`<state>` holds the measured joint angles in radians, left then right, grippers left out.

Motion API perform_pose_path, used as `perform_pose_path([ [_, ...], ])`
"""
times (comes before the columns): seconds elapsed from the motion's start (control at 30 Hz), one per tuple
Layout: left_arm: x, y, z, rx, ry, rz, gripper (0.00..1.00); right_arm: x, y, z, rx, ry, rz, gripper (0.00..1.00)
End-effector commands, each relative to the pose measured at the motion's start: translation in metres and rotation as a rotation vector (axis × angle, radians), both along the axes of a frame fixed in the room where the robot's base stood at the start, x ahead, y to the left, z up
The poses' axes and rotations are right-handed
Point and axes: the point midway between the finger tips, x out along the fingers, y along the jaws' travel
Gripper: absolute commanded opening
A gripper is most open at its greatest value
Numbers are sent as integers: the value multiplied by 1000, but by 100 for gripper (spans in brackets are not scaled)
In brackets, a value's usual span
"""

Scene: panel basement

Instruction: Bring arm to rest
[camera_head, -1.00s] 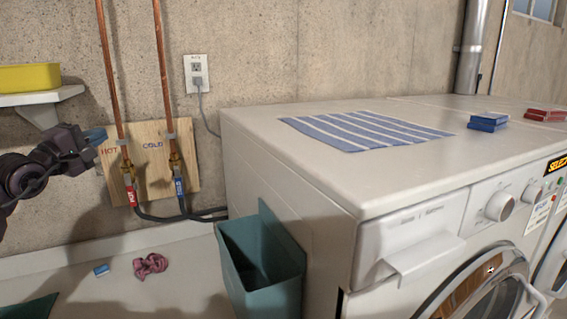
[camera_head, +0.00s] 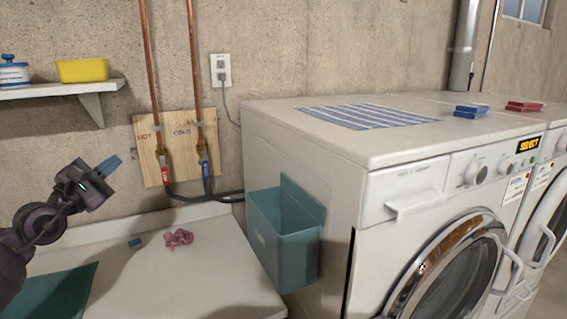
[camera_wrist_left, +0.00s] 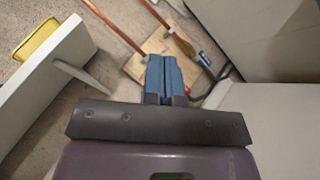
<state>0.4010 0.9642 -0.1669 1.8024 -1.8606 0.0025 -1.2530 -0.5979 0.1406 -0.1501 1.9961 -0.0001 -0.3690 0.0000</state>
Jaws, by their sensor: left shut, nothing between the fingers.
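My left gripper (camera_head: 108,166) is at the left of the head view, raised above the white counter and in front of the concrete wall. Its blue fingers are together and hold nothing. In the left wrist view the closed blue fingers (camera_wrist_left: 163,75) point toward the wooden board with the copper pipes. The gripper is below the wall shelf and left of the board, apart from both. My right gripper is not in view.
A shelf (camera_head: 60,90) holds a yellow tub (camera_head: 82,70) and a white jar (camera_head: 14,73). The board (camera_head: 175,150) carries copper pipes. On the counter (camera_head: 150,285) lie a pink cloth (camera_head: 178,238) and small blue item (camera_head: 135,243). A teal bin (camera_head: 285,240) hangs beside the washer (camera_head: 385,155).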

Motion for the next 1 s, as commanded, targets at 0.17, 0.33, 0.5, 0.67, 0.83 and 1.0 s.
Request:
perform_pose_path([
  [0.17,-36,-13,-41,-542,68,-129,0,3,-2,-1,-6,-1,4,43],
  [0.33,-77,-3,-89,-1195,128,-189,0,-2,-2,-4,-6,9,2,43],
  [0.5,-123,16,-154,-1852,138,-146,0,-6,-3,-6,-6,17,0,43],
  [0.67,-178,23,-227,-2448,66,0,0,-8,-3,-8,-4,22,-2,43],
  [0.83,-249,8,-300,-2997,-119,275,0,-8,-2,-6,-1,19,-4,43],
  [1.0,-306,-19,-340,2842,282,-479,0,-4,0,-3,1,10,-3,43],
])
